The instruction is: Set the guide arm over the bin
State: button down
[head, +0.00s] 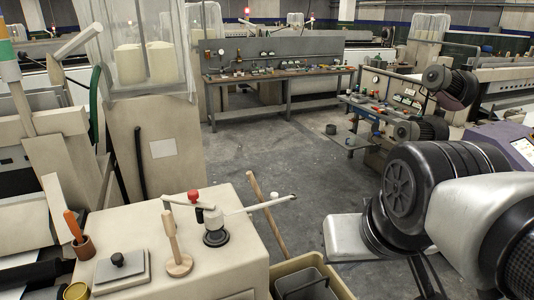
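The guide arm (254,207) is a thin pale bar on a black round pivot base (215,237) with a red knob (193,195). The base stands on a cream machine top. The bar points right past the cabinet's edge, and its tip shows against the grey floor. The bin (341,284) is a yellowish open box at the bottom centre, cut off by the frame's lower edge, with a grey container inside. In the picture, the tip lies above and behind the bin's rim. My arm's dark joint and pale link fill the right side. My gripper is not in view.
The cream machine top (225,272) also bears a wooden peg on a round foot (178,264), a grey plate with a knob (121,268) and an orange-handled tool in a cup (75,230). Open floor lies beyond, before a workbench (285,98).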

aim_at(274, 196)
jog(key=i+l+u, duration=0.25)
jog(key=l+u, duration=0.15)
jog(key=l, duration=1.15)
jog(key=l+u, duration=0.35)
jog(key=l, duration=1.2)
jog(key=i+j, duration=0.15)
jog(key=j, duration=0.15)
jog(key=i+j, duration=0.15)
jog(key=j, duration=0.1)
